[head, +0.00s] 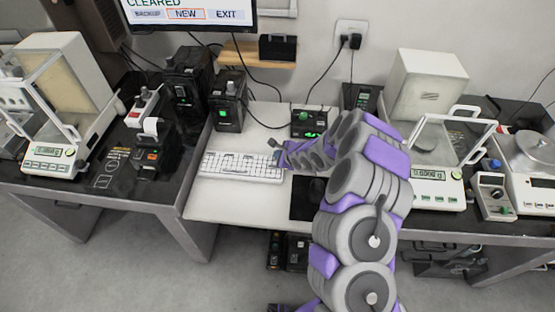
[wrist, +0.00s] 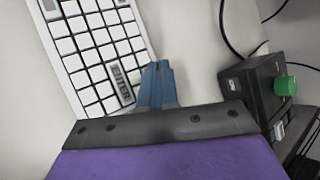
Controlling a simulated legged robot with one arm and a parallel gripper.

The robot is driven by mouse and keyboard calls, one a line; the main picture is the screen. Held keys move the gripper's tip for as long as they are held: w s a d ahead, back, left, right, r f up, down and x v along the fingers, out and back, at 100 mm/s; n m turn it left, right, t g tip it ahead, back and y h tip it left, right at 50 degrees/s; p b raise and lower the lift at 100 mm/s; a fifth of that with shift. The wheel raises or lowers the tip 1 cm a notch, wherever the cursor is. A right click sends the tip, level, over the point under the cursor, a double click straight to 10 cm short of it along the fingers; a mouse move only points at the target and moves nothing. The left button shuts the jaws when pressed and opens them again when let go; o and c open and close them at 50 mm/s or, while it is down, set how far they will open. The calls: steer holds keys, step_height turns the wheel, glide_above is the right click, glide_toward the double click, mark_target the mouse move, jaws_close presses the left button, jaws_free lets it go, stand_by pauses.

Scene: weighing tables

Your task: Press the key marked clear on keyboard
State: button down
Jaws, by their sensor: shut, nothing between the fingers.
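A white keyboard (head: 241,167) lies on the white middle table in the head view. In the wrist view the keyboard (wrist: 88,44) fills the upper left, with mostly blank white keys and a key marked ENTER (wrist: 121,85). No key marked clear can be read in either view. My gripper (head: 279,147) is at the keyboard's right end. In the wrist view my gripper (wrist: 157,68) shows blue fingertips together, empty, just right of the ENTER key. I cannot tell whether they touch the keyboard. A monitor (head: 188,13) above reads CLEARED, with BACKUP, NEW and EXIT.
A black box with a green knob (wrist: 285,86) stands right of the fingers. Balances stand on the left (head: 62,105) and right (head: 437,160) tables. Black devices (head: 228,98) stand behind the keyboard. The white tabletop (head: 212,203) in front of it is clear.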

steer(key=shift+r, duration=0.35)
steer(key=shift+r+p, duration=0.4)
steer(key=shift+r, duration=2.1)
